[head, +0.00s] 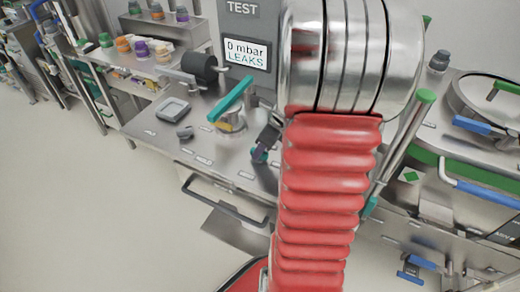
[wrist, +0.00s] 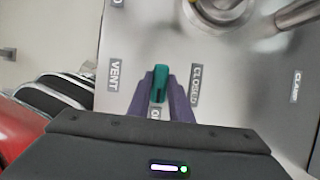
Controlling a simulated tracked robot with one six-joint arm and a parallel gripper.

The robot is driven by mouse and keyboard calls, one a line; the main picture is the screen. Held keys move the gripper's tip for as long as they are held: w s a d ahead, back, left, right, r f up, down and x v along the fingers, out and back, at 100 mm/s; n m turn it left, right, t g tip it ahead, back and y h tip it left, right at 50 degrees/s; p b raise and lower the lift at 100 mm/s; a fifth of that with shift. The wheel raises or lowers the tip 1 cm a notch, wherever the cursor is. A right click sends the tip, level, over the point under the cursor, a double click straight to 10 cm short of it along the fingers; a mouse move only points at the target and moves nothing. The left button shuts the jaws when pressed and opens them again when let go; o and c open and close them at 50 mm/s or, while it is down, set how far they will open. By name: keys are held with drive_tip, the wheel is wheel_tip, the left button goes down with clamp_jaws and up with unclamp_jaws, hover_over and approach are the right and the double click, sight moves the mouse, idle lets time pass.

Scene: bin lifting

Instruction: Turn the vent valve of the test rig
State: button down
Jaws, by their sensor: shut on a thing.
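The vent valve shows in the wrist view as a small teal handle (wrist: 158,84) on a steel panel, between a VENT label (wrist: 114,75) on its left and a CLOSED label (wrist: 195,84) on its right. A third label just below it is mostly hidden. My gripper (wrist: 160,88) has its two purple fingers on either side of the handle and is shut on it. In the head view my gripper (head: 262,152) is low at the bench top, left of my red arm sleeve, which hides part of the rig. The test rig's display (head: 246,53) reads "0 mbar LEAKS".
A larger teal lever (head: 231,98) stands over a round fitting left of my gripper. A black cylinder (head: 200,68) and a small grey device (head: 173,109) are further left on the bench (head: 150,133). Steel pipes and a round vessel (head: 490,95) stand to the right.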

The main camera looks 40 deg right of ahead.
idle(0.3)
drive_tip(key=c, duration=1.6)
unclamp_jaws()
drive_tip(key=shift+r, duration=0.1)
drive_tip(key=v, duration=1.3)
drive_tip(key=shift+s+d+r, duration=0.1)
drive_tip(key=shift+s+r, duration=0.15)
